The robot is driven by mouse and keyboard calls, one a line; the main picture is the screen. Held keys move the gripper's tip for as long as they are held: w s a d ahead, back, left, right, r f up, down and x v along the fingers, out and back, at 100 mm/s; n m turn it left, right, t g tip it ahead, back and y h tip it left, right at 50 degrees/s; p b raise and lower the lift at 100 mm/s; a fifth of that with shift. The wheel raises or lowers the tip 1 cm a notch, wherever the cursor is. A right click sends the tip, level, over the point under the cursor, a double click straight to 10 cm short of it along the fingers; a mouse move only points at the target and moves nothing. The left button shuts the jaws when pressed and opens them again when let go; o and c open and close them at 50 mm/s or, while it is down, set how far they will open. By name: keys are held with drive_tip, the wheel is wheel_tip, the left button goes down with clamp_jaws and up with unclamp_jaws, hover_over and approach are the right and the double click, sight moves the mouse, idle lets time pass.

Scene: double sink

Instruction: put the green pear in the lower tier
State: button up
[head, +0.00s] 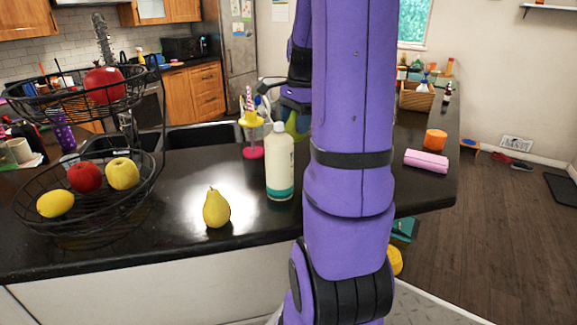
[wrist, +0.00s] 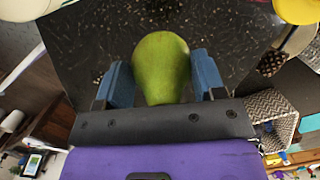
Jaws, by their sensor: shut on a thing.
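The green pear (wrist: 162,60) is between the two blue fingers of my gripper (wrist: 162,78), which is shut on it. In the head view, my gripper (head: 295,105) is above the counter behind the white bottle, and a little of the green pear (head: 291,122) shows there. My arm hides much of that area. The two-tier black wire basket stands at the left of the counter. Its lower tier (head: 135,200) holds a red apple (head: 84,177), a yellow apple (head: 122,173) and a lemon (head: 56,204). The upper tier (head: 60,108) holds a red fruit (head: 105,85).
A yellow pear (head: 216,209) stands on the counter between the basket and the white bottle (head: 280,163) with a teal base. A yellow and pink stand (head: 251,135) is behind the bottle. A pink bar (head: 426,161) and an orange item (head: 436,139) lie at the right.

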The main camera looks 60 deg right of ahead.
wheel_tip(320, 180, down, 9)
idle(0.5)
drive_tip(key=shift+f, duration=0.1)
drive_tip(key=o, duration=1)
